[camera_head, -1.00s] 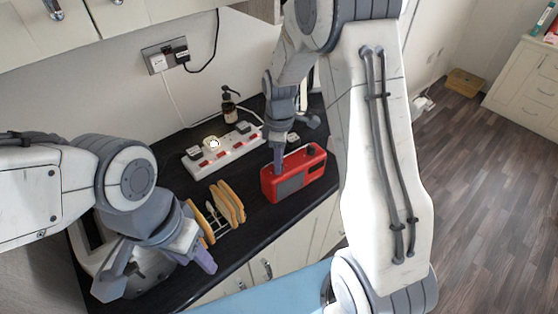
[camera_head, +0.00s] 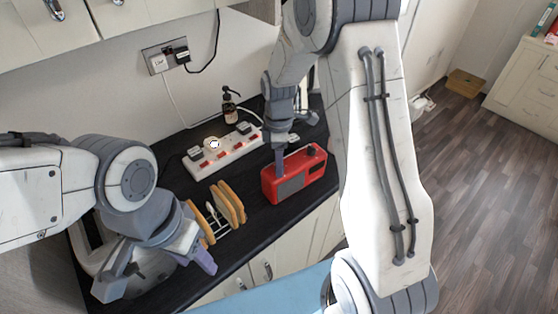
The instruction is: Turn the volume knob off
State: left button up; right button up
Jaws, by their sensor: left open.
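A red radio (camera_head: 312,166) with a grey speaker front stands upright on the dark worktop. My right gripper (camera_head: 287,150) points down, with one grey finger at the radio's top left edge. Whether it touches the radio, and how far its jaws are apart, I cannot tell. My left gripper (camera_head: 158,272) is open and empty at the lower left, over the toaster, well apart from the radio.
A white power strip (camera_head: 232,152) with red switches lies behind the radio. A dark pump bottle (camera_head: 229,108) stands by the wall. A toast rack with bread slices (camera_head: 229,203) is left of the radio. A toaster (camera_head: 160,280) is beneath my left arm.

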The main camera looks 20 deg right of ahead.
dwell(0.3)
jog(key=r, duration=0.3)
jog(key=r+b, duration=0.1)
jog(key=r, duration=0.2)
jog(key=r+b, duration=0.1)
jog(key=r, duration=0.2)
jog(key=shift+w+d+r, duration=0.1)
jog(key=shift+w, duration=0.25)
jog(key=shift+r, duration=0.65)
